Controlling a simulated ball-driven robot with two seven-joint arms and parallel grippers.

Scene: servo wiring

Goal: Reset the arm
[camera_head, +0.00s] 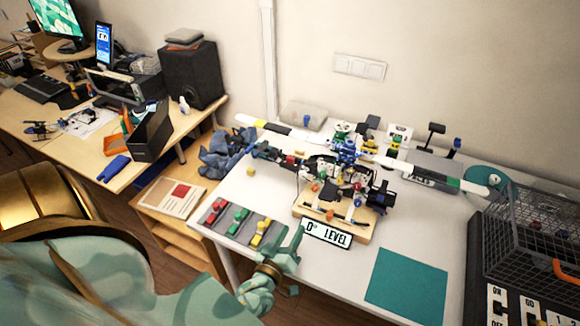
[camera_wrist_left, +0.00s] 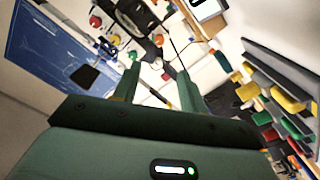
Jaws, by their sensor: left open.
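My left gripper (camera_head: 294,262) is open and empty at the front edge of the white table, beside the front left of the servo rig. Its two green fingers also show in the left wrist view (camera_wrist_left: 157,70), apart with nothing held between them. The servo rig (camera_head: 345,172) stands on a wooden base (camera_head: 352,234), with a long white-and-yellow bar on its left and a white-and-green bar on its right. A "0° LEVEL" plate (camera_head: 327,233) leans at the front of the base. My right gripper is not in view.
A grey mat (camera_head: 262,215) with red, green and yellow pieces lies left of the rig. A teal mat (camera_head: 407,285) lies bare at front right. A wire basket (camera_head: 535,240) stands at the right edge.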

